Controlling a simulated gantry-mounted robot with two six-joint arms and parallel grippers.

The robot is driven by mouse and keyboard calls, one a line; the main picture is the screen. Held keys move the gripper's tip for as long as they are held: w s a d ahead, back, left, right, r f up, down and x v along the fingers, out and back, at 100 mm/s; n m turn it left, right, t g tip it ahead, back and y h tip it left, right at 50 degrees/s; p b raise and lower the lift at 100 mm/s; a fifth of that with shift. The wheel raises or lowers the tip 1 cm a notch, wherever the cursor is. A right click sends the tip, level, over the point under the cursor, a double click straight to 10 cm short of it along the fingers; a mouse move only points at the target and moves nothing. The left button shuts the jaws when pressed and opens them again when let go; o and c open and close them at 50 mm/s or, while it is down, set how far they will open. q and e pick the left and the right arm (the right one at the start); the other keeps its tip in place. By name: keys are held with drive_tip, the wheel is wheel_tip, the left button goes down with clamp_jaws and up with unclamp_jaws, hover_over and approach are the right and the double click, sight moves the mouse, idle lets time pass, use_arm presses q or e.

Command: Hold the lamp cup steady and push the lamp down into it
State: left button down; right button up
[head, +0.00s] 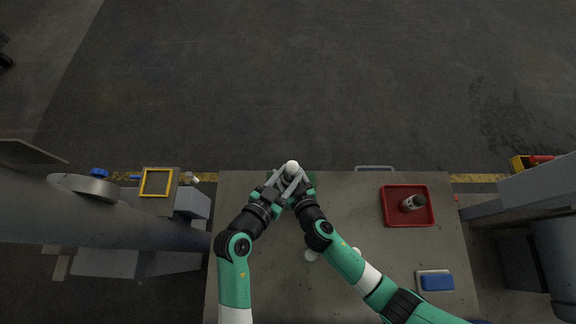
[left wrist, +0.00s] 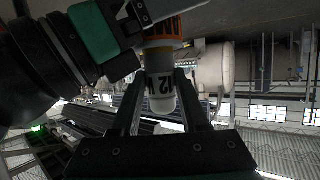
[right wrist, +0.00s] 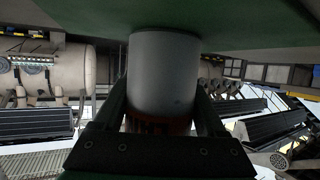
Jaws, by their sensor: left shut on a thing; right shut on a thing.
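The white lamp (head: 292,166) shows its rounded top at the back edge of the table. In the left wrist view, the lamp (left wrist: 163,98) with "12 V" lettering sits between the fingers of my left gripper (head: 283,181), which is shut on it. An orange rim (left wrist: 162,28) lies against the lamp's other end. The grey cylindrical lamp cup (right wrist: 163,75) is between the fingers of my right gripper (head: 301,182), which is shut on it. The cup's far end meets a green surface, and an orange-brown band shows at its other end. How deep the lamp sits is hidden.
A red tray (head: 383,210) holding a grey and white cylinder stands on the right of the table (head: 350,198). A blue block (head: 437,281) lies front right. White rounded objects (head: 310,255) lie beside my right arm.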

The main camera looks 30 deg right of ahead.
use_arm(q)
drive_tip(key=shift+f, duration=0.5)
drive_tip(key=shift+c, duration=1.7)
unclamp_jaws()
drive_tip(key=shift+f, duration=0.1)
drive_tip(key=shift+s, duration=0.1)
drive_tip(key=shift+s+f, duration=0.1)
drive_tip(key=shift+f, duration=0.1)
use_arm(e)
drive_tip(key=shift+w, duration=0.1)
use_arm(q)
drive_tip(key=v, duration=1.2)
drive_tip(key=shift+w+r, duration=0.25)
drive_tip(key=shift+r, duration=0.1)
